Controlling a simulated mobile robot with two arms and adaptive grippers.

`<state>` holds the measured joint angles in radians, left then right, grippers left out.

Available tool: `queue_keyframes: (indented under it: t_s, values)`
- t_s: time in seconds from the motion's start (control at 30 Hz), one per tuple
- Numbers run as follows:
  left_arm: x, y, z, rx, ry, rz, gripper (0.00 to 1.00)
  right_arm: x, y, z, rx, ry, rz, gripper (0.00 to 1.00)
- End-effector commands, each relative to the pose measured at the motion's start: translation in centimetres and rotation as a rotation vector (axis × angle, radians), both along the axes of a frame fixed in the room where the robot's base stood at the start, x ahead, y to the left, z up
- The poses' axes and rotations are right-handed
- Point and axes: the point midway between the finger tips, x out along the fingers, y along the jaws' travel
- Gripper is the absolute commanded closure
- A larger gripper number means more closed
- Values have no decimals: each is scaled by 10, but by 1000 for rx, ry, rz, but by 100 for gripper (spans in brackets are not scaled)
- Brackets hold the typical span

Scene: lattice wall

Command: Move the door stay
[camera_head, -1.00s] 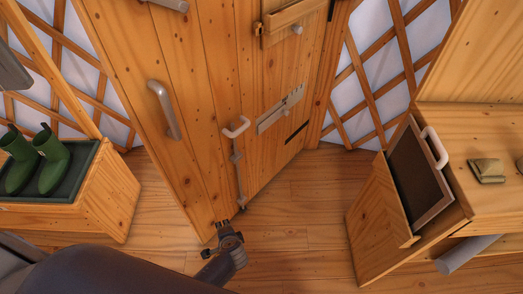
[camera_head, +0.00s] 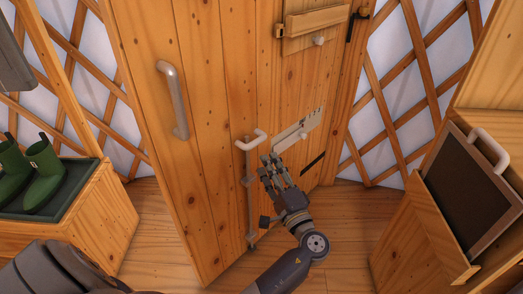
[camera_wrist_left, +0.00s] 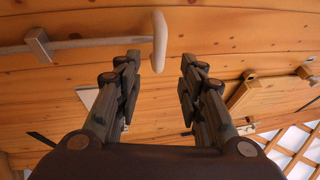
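The door stay (camera_head: 250,190) is a thin upright metal rod on the lower part of the wooden door (camera_head: 215,120), with a pale bent handle (camera_head: 249,140) at its top. In the left wrist view the stay (camera_wrist_left: 85,43) runs in from the left, and its pale handle (camera_wrist_left: 159,42) lies just beyond my fingertips. My left gripper (camera_head: 272,163) is just right of and below the handle in the head view. The left wrist view shows the gripper (camera_wrist_left: 160,65) open, with nothing between its fingers. My right gripper is not in view.
A grey pull handle (camera_head: 173,100) and a wooden latch (camera_head: 312,22) are on the door. Green boots (camera_head: 42,175) stand in a tray on a box at left. An open wooden bin (camera_head: 420,235) with a dark framed board (camera_head: 470,190) stands at right.

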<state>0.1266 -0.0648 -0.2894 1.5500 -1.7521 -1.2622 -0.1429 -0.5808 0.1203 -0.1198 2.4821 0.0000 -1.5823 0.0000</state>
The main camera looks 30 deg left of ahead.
Motion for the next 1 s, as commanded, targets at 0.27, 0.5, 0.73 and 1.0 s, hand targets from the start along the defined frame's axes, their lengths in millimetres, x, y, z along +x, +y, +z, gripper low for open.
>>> queue_keyframes:
  t_s: [0.27,0.5,0.73,1.0]
  values:
    - [30,45,10,1,-1,1,64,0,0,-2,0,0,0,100]
    - [45,68,14,-1,2,-1,64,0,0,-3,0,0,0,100]
    - [48,72,15,-1,2,-1,64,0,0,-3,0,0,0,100]
    - [48,72,15,-1,2,-1,95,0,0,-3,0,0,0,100]
